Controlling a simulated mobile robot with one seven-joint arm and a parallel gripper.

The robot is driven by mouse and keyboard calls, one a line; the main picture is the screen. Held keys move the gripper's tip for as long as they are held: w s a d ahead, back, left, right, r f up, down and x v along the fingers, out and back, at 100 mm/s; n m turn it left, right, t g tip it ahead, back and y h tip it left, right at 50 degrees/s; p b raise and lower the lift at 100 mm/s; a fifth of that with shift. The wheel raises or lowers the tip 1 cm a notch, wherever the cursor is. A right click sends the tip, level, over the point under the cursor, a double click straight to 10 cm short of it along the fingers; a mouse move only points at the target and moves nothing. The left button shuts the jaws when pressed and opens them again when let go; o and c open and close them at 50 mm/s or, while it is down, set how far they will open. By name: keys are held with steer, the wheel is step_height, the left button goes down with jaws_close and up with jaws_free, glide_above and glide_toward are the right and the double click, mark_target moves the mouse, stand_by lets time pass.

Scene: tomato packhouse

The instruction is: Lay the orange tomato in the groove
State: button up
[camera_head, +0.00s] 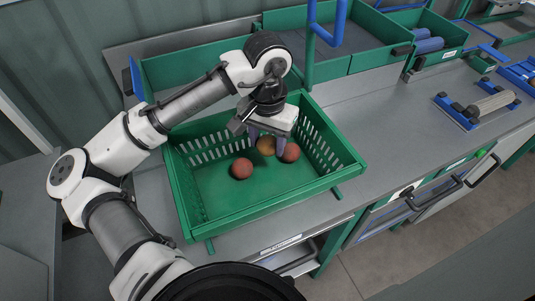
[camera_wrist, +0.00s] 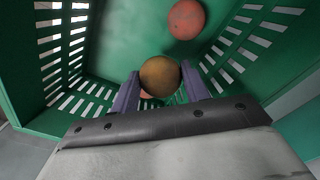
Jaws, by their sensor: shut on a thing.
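The orange tomato (camera_head: 266,146) is between the two purple-grey fingers of my gripper (camera_head: 267,143), inside the green crate (camera_head: 217,219). In the wrist view, the orange tomato (camera_wrist: 160,76) sits between the fingertips of my gripper (camera_wrist: 160,88), which is shut on it. Whether it still touches the crate floor, I cannot tell. A groove cannot be made out for certain; a blue stand (camera_head: 464,122) with a grey roller (camera_head: 495,103) lies on the bench at the right.
A red tomato (camera_head: 241,168) lies left of my gripper and another red tomato (camera_head: 291,152) close on its right. The crate's slotted walls surround them. A blue post (camera_head: 313,24) and green bins (camera_head: 377,48) stand behind.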

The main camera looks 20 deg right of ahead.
mark_target(268, 167)
steer(key=shift+f+p, duration=0.55)
steer(key=shift+f, duration=2.3)
steer(key=shift+f, duration=0.25)
steer(key=o, duration=0.7)
steer(key=shift+b, duration=0.4)
